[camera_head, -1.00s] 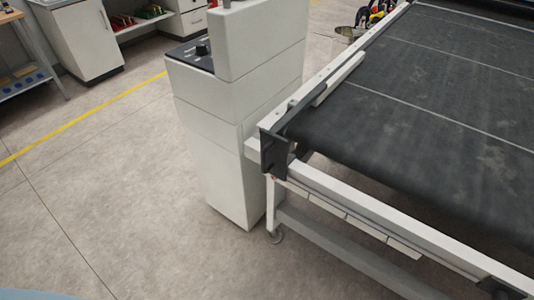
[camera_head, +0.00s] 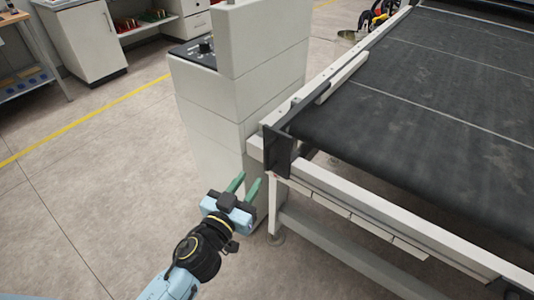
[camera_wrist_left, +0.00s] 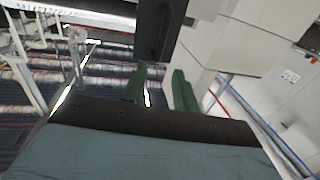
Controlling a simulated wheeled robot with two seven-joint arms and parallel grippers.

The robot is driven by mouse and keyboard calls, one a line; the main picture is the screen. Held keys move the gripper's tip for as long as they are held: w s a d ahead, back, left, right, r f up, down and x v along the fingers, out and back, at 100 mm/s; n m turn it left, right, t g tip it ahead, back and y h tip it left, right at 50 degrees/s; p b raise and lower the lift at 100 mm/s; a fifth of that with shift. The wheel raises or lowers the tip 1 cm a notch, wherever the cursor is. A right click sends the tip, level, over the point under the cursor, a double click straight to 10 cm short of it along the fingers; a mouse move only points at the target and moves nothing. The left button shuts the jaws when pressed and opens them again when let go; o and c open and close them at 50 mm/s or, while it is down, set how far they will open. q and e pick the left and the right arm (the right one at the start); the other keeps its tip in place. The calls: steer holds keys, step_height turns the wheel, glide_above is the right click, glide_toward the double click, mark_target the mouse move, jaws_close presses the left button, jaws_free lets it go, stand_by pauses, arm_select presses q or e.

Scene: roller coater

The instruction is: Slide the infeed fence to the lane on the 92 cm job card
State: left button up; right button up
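The infeed fence is a white bar (camera_head: 343,77) lying along the left edge of the dark conveyor belt (camera_head: 430,110). A dark upright plate (camera_head: 279,152) stands at the near left corner of the conveyor frame; it also shows at the top of the left wrist view (camera_wrist_left: 158,28). My left gripper (camera_head: 248,184) is open, its two green fingers apart and empty, in front of and below that plate. The fingers (camera_wrist_left: 162,90) also show apart in the left wrist view. I cannot make out the 92 cm job card. My right gripper is not in view.
A pale control cabinet (camera_head: 238,90) stands left of the conveyor, close behind my left gripper. The white front rail (camera_head: 390,220) of the conveyor runs to the lower right, with blank-looking pale plates (camera_head: 335,208) beneath it. Open floor (camera_head: 100,200) lies to the left.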

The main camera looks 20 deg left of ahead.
mark_target(266, 156)
arm_select(q)
steer(key=w, duration=0.3)
steer(key=w+d, duration=0.1)
steer(key=w, duration=0.7)
steer(key=shift+d, duration=0.35)
steer(key=shift+s, duration=0.1)
jaws_close()
